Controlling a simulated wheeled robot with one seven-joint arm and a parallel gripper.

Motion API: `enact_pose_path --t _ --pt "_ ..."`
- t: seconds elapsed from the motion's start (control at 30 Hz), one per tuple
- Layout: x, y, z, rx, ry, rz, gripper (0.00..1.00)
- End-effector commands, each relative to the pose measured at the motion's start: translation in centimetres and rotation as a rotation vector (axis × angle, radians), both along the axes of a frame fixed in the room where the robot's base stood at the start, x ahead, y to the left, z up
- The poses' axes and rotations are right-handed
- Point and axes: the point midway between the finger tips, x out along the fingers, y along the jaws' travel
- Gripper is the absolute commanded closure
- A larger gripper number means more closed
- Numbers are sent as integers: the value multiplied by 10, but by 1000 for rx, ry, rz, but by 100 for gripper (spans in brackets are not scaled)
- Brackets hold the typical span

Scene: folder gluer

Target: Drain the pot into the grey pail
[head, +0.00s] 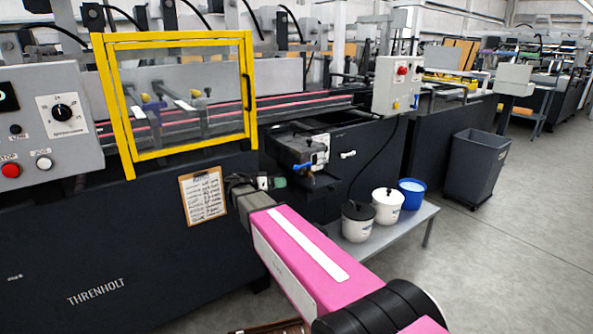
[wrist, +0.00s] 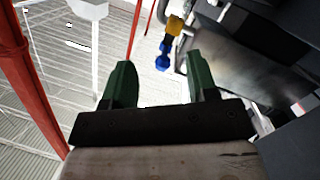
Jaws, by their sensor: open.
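The pot appears to be the dark box-shaped unit (head: 290,146) on the machine's front, with a labelled plate on its right side. A blue valve handle (head: 303,167) sits low on its front; in the wrist view a blue handle (wrist: 162,60) on a brass-coloured fitting (wrist: 175,25) shows beyond the fingertips. My gripper (head: 275,183) is in front of the machine, left of and a little below the handle. In the wrist view its green fingers (wrist: 160,82) are apart with nothing between them. I cannot make out a grey pail.
A low grey bench (head: 405,222) holds a black-lidded pot (head: 358,224), a white pot (head: 387,209) and a blue pail (head: 411,196). A dark grey bin (head: 470,168) stands on the floor. A clipboard (head: 203,196) hangs on the machine. Floor at right is clear.

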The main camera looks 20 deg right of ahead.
Motion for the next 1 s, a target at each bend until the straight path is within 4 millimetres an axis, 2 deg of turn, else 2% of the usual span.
enact_pose_path --t 0.03,0.1,0.3,0.47,0.8,1.0 --pt "10 7 12 -40 -54 0 47" --pt "14 14 24 -83 -116 0 47" --pt "19 13 36 -126 -176 1 47" --pt "22 -8 35 -124 -174 0 47" --pt "33 -65 35 -123 -172 -1 47" --pt "37 -83 35 -123 -172 0 47"
